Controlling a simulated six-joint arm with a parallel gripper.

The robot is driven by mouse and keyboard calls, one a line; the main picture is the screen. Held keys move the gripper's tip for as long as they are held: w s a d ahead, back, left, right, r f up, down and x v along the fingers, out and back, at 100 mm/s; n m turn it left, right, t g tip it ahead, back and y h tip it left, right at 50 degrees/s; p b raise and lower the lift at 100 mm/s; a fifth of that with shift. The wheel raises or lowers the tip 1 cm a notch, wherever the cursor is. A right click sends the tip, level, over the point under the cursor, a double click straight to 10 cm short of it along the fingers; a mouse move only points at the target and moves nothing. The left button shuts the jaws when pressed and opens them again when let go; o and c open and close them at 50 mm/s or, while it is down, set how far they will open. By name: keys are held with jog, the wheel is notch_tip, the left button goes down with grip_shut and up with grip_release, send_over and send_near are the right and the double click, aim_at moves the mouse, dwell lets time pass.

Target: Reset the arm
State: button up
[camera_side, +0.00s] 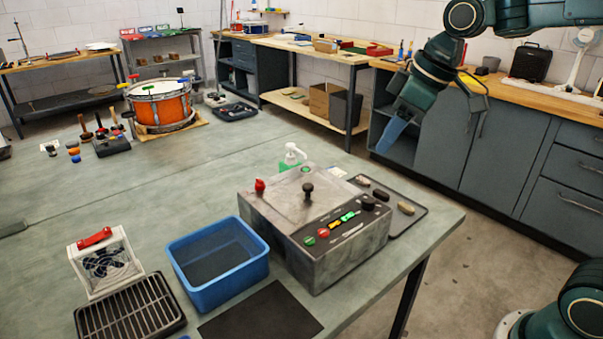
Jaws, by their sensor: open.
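My arm enters from the upper right. My gripper (396,133) hangs at its end, pointing down and to the left. It is in the air beyond the right edge of the grey bench (190,195), apart from everything on it. No held object shows at the jaws. The gap between the fingers is hard to make out at this angle.
A grey machine box (320,225) with knobs stands near the bench's right corner. Beside it are a dark tray (418,213), a blue bin (215,262), a white fan (105,262) and a black rack (130,310). An orange drum (160,107) stands farther back.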

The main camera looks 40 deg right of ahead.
jog(key=s+d+f+m+h, duration=0.1)
jog(key=s+m, duration=0.1)
jog(key=s, duration=0.7)
jog(key=s+d+f+m+t, duration=0.1)
jog(key=s+f+m, duration=0.1)
jog(key=s, duration=0.7)
jog(key=shift+f+m+h, duration=0.3)
jog(key=shift+m+h, duration=0.1)
jog(key=shift+m, duration=0.2)
